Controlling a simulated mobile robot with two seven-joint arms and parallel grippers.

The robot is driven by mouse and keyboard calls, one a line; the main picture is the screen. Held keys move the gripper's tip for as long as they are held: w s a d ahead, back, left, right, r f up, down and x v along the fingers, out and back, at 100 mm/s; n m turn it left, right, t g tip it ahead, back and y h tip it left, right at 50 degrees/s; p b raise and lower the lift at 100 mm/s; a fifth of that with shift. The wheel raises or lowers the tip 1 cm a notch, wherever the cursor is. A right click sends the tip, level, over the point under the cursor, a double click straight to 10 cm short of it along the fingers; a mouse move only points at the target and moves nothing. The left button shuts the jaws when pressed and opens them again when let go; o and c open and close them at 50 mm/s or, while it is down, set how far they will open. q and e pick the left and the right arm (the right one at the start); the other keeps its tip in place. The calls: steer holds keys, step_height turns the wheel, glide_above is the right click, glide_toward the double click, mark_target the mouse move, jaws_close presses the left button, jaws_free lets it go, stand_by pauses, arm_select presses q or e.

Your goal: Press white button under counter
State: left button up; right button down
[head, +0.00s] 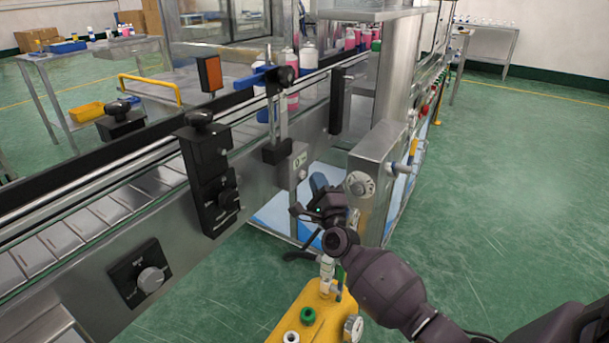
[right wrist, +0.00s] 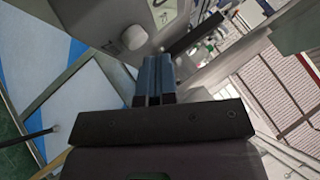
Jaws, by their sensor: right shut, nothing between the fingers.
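A small white button (head: 302,174) sits on a grey metal plate below the conveyor's edge, under a small label, in the head view. In the right wrist view the white button (right wrist: 135,36) shows large and rounded on the grey panel, up and to the left of my fingertips. My right gripper (head: 318,181) is close to the right and below the button in the head view. Its two blue-grey fingers (right wrist: 156,62) are shut together and empty. I cannot tell whether a finger touches the button; a gap shows between them in the wrist view. My left gripper is not in view.
A steel box with a round dial (head: 359,185) stands just right of my gripper. A black control box (head: 208,180) and a knob panel (head: 142,273) are on the conveyor's side to the left. A yellow unit with a gauge (head: 312,312) stands below. Green floor is open at right.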

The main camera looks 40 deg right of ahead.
steer(key=shift+s+d, duration=0.1)
steer(key=shift+s, duration=0.1)
steer(key=shift+s+d+p, duration=0.1)
steer(key=shift+s+d, duration=0.2)
steer(key=shift+s, duration=0.45)
steer(key=shift+s+d+p, duration=0.15)
steer(key=shift+s+d, duration=0.2)
steer(key=shift+s, duration=0.35)
steer(key=shift+s+d+p, duration=0.1)
steer(key=shift+s+d, duration=0.2)
steer(key=shift+s, duration=0.45)
